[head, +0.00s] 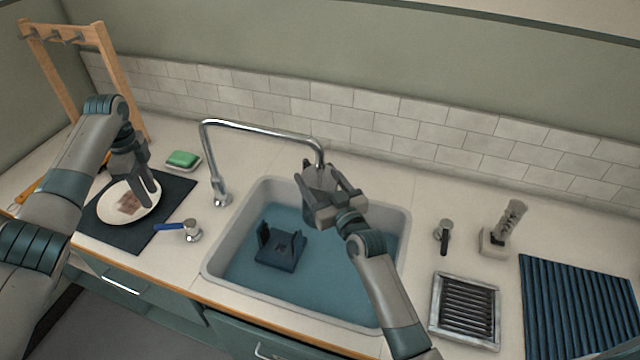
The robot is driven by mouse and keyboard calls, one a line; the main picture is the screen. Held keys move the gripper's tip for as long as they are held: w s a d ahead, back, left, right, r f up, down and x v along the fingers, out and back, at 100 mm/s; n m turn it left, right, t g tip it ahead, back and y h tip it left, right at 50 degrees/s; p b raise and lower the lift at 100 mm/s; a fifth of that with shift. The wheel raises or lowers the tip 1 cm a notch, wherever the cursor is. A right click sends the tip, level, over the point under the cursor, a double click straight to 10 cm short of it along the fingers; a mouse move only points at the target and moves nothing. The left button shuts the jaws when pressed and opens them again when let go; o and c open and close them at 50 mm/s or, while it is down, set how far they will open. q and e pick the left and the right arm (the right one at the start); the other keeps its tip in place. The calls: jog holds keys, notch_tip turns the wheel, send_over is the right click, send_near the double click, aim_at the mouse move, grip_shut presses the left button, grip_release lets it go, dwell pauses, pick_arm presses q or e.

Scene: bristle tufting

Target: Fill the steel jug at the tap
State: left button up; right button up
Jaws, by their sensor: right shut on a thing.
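The steel jug (319,178) is a grey shape directly under the end of the tap spout, above the sink (213,262). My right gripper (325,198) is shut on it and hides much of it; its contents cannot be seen. The chrome tap (262,130) arches from the counter left of the sink; no water stream can be made out. A tap knob with a blue lever (190,232) stands left of the sink, and a knob with a dark lever (444,232) stands right of it. My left gripper (149,200) points down over the white plate (113,206); its finger gap is unclear.
A dark rack (280,255) sits in the sink. The plate, with brown pieces on it, lies on a dark mat (171,200). A green sponge (183,159) is behind. A brush (508,222), a grate (465,308) and a ribbed blue mat (580,305) are at right.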

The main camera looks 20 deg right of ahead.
pick_arm(q)
grip_shut()
pick_arm(e)
jog(key=s+d, duration=0.2)
jog(key=s, duration=1.1)
jog(key=shift+s+d, duration=0.15)
jog(key=shift+d, duration=0.05)
jog(key=shift+r, duration=0.1)
pick_arm(q)
jog(key=n+t, duration=0.1)
jog(key=n, duration=0.5)
jog(key=w+f+n+t, duration=0.1)
jog(key=n, duration=0.5)
jog(key=w+f+n+t, duration=0.1)
jog(key=n, duration=0.5)
jog(key=shift+d+f+t+h, duration=0.1)
jog(key=shift+t+h, duration=0.2)
jog(key=shift+t, duration=0.1)
